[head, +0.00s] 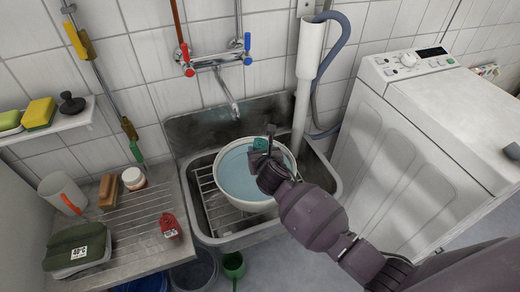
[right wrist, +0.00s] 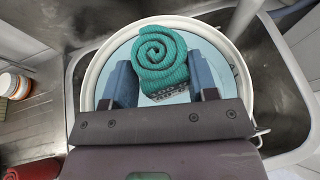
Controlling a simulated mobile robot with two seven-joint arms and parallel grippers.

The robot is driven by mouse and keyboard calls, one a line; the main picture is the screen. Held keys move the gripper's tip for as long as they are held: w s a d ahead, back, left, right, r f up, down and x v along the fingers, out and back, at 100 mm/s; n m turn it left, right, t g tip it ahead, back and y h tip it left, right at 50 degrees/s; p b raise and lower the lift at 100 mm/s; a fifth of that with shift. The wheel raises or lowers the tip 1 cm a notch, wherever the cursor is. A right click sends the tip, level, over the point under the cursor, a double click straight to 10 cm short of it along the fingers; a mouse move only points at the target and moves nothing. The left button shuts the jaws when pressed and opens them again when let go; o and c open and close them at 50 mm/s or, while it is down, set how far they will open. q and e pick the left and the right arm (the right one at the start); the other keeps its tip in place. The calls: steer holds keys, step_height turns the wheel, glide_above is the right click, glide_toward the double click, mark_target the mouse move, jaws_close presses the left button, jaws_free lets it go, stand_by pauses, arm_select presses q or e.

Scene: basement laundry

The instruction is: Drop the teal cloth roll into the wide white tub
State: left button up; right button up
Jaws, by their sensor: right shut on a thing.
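The teal cloth roll (right wrist: 162,58) sits between the two fingers of my right gripper (right wrist: 163,85), with its spiral end showing in the right wrist view. In the head view a small part of the roll (head: 261,144) shows at the tip of my right gripper (head: 266,155); the rest is hidden by the gripper. The wide white tub (head: 228,199) stands in the sink, with a light blue inside. Its rim (right wrist: 88,85) surrounds the roll in the right wrist view, so the roll is over the tub's opening. My left gripper is not in view.
The metal sink (head: 215,222) holds the tub, with a tap (head: 230,108) behind it. A drainboard (head: 130,222) on the left carries a mug, brush, jar, red item and green bundle. A washing machine (head: 405,165) stands right.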

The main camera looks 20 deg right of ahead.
steer(key=shift+r, duration=0.1)
steer(key=o, duration=1)
steer(key=shift+o, duration=0.2)
steer(key=shift+s+r, duration=0.1)
steer(key=shift+s, duration=0.1)
steer(key=p+v, duration=0.3)
steer(key=v, duration=0.7)
steer(key=shift+s, duration=0.2)
steer(key=shift+a, duration=0.1)
